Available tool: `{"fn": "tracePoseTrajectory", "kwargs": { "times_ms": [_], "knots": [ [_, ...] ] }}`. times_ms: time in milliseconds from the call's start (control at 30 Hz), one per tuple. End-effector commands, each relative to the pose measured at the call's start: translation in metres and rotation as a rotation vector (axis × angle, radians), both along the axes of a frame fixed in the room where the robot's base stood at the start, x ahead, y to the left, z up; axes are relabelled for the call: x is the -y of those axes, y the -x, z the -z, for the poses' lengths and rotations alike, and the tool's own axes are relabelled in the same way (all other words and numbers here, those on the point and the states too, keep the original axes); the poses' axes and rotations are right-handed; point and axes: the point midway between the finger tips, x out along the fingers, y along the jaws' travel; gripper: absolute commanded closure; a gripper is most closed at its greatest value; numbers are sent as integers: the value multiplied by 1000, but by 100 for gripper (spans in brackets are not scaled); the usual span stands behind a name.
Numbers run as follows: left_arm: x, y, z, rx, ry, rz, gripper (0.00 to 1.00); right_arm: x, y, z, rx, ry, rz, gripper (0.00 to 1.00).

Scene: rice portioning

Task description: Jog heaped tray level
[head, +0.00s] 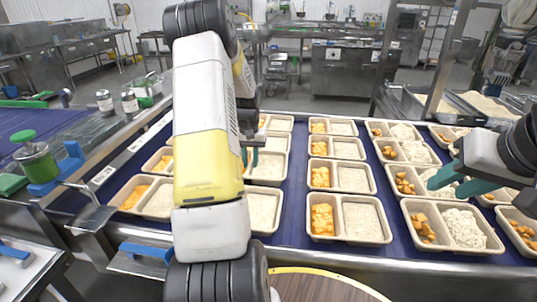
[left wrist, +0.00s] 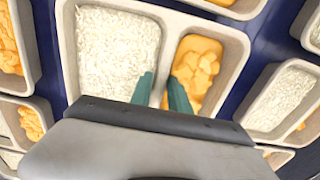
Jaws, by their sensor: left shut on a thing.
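Two-compartment trays hold orange cubes and white rice. My left gripper (left wrist: 162,92) is shut on one tray (left wrist: 228,33), with its teal fingers either side of the divider between rice and orange cubes. The rice (left wrist: 112,50) there looks fairly flat.
Trays stand in close rows on a blue conveyor belt (head: 290,215); the right-hand rows look more mounded, the middle rows flatter. A round wooden top (head: 325,287) is at the front. A jar with a green lid (head: 35,160) stands at the left.

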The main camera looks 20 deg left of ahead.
Motion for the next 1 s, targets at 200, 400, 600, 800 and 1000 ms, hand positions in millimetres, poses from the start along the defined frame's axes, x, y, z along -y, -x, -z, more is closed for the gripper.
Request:
{"fn": "tracePoseTrajectory", "kwargs": {
  "times_ms": [200,400,600,800,1000],
  "knots": [
    [-1,0,10,0,0,-1,100,0,0,0,0,0,0,64],
    [-1,0,11,1,0,-2,100,0,0,0,0,0,0,64],
    [-1,0,13,1,0,-1,100,0,0,0,0,0,0,64],
    [-1,1,19,0,0,-1,100,0,0,0,0,0,0,64],
    [-1,0,19,0,0,-1,70,0,0,0,0,0,0,64]
  ]
}}
